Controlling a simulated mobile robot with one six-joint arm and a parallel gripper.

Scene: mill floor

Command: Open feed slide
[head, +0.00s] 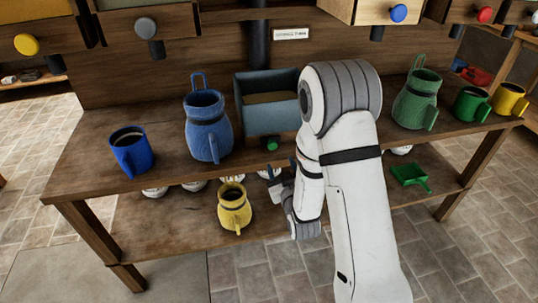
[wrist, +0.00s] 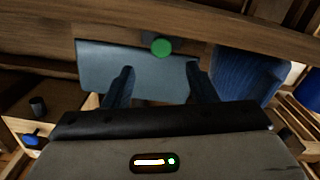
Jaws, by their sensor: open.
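A grey-blue feed box (head: 268,121) is set into the wooden bench, with a brownish fill inside. A green knob (head: 271,144) sits low on its front; I cannot tell for certain that this knob belongs to the feed slide. In the wrist view the green knob (wrist: 160,48) is just beyond my gripper's fingertips, roughly midway between them, against the box's face (wrist: 100,66). My gripper (wrist: 160,74) is open, with nothing between its fingers. In the head view my arm partly hides the gripper and the box's right side.
A blue pitcher (head: 206,128) stands close left of the box, with a blue mug (head: 131,150) farther left. A green pitcher (head: 416,100), green mug (head: 471,104) and yellow mug (head: 510,100) stand right. A yellow pitcher (head: 234,206) is on the lower shelf. Knobbed drawers hang above.

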